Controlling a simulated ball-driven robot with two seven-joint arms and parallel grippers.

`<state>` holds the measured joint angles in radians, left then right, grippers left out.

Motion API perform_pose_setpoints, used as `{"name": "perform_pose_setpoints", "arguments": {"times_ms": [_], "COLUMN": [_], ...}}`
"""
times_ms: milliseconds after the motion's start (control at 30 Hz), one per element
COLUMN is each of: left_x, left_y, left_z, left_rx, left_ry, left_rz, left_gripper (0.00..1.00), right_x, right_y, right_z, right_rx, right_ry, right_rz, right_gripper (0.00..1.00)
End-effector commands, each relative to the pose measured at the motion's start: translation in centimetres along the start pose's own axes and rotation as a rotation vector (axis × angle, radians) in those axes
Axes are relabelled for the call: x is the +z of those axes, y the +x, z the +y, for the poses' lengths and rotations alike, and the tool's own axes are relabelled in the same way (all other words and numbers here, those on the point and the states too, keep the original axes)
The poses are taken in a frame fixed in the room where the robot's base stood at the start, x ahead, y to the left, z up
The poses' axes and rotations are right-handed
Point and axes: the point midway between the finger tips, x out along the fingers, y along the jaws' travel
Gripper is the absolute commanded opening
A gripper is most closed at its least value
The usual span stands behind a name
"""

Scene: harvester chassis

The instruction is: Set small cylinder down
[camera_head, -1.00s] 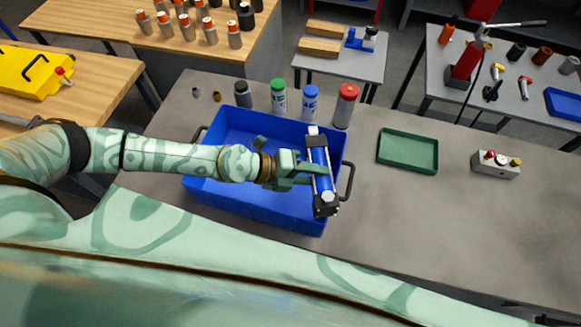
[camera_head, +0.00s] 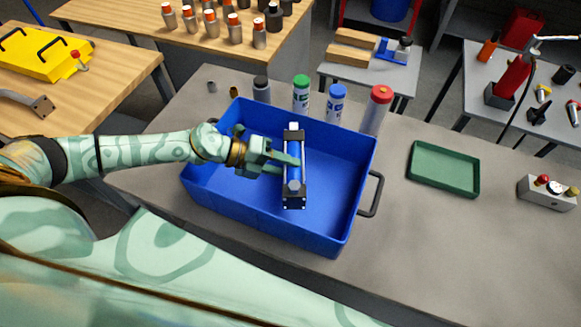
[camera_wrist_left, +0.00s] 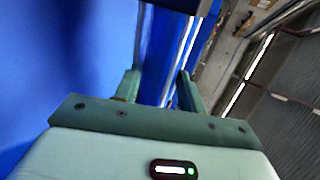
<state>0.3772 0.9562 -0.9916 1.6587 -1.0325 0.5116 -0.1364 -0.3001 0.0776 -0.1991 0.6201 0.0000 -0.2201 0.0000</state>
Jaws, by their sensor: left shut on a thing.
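The small cylinder (camera_head: 294,179) is a blue barrel with black and silver end blocks. In the head view it stands out over the inside of the blue bin (camera_head: 338,238), with its long side running from the back to the front of the bin. My left gripper (camera_head: 288,166) is shut on its middle from the left. In the left wrist view, the fingers (camera_wrist_left: 158,90) lie either side of the cylinder's barrel and rods (camera_wrist_left: 172,50). I cannot tell whether the cylinder touches the bin floor. My right gripper is not in view.
Spray cans with green (camera_head: 301,97), blue (camera_head: 336,104) and red (camera_head: 376,110) caps stand behind the bin. A green tray (camera_head: 444,169) and a grey block with knobs (camera_head: 547,192) lie to the right. The bench (camera_head: 415,240) between bin and tray is clear.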

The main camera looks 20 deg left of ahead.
Motion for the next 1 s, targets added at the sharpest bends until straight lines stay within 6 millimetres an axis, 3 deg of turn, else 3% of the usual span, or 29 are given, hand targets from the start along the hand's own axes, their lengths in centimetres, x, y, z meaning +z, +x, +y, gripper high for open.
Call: {"name": "perform_pose_setpoints", "arguments": {"times_ms": [200,1000], "left_x": [0.0,-0.1], "left_y": [1.4,2.0], "left_z": [2.2,3.4], "left_rx": [-0.006,-0.005], "left_ry": [-0.001,-0.001], "left_rz": [0.000,0.001], "left_gripper": [0.00,0.00], "right_x": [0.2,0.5], "right_y": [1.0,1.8], "right_z": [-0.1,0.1], "right_rx": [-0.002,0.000], "right_ry": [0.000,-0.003], "right_rz": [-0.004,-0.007], "right_gripper": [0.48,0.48]}}
